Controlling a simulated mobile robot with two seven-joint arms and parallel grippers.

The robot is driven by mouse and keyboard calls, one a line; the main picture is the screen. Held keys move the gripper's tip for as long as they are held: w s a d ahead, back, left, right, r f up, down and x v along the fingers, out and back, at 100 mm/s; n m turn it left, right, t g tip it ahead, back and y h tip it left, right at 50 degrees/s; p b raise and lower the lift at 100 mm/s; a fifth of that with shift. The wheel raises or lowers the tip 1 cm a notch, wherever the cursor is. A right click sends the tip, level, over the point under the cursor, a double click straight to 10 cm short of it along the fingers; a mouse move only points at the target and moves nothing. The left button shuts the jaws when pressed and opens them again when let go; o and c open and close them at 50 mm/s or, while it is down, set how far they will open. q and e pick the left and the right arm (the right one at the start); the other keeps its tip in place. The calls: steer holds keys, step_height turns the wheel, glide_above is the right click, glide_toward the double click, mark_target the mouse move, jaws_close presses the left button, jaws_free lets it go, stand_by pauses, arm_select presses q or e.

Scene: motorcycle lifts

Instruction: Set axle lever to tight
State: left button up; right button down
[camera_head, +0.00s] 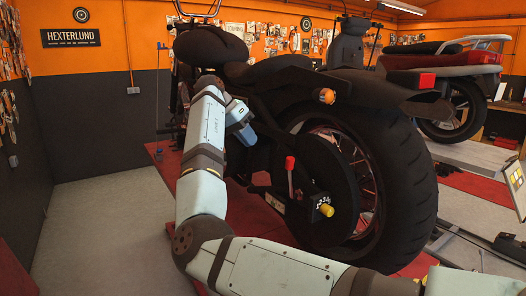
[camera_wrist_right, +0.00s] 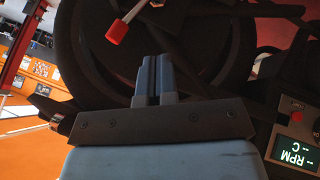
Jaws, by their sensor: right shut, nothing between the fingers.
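The axle lever (camera_head: 290,168) has a red grip and stands roughly upright beside the rear wheel's hub in the head view. Its red grip (camera_wrist_right: 117,31) also shows at the upper left of the right wrist view, apart from my fingers. Next to it in the head view is a dark numbered plate (camera_head: 323,203) with a yellow knob (camera_head: 326,210). My right gripper (camera_head: 246,134) is up and to the left of the lever, beside the motorcycle. In the wrist view its fingers (camera_wrist_right: 153,78) are together with nothing between them. My left gripper is not in view.
The motorcycle's rear tyre (camera_head: 405,190) and its frame stand close to my right arm. The motorcycle is on a red lift (camera_head: 255,215). A second motorcycle (camera_head: 455,75) stands behind at right. A panel with a lit display (camera_wrist_right: 298,153) is at the wrist view's right edge. Grey floor at left is clear.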

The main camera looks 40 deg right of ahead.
steer(key=s+d+f, duration=0.5)
steer(key=s+f, duration=0.1)
steer(key=f, duration=0.1)
steer(key=shift+s+d+f, duration=0.25)
steer(key=shift+s+d, duration=0.1)
steer(key=shift+s, duration=0.05)
steer(key=shift+d, duration=0.1)
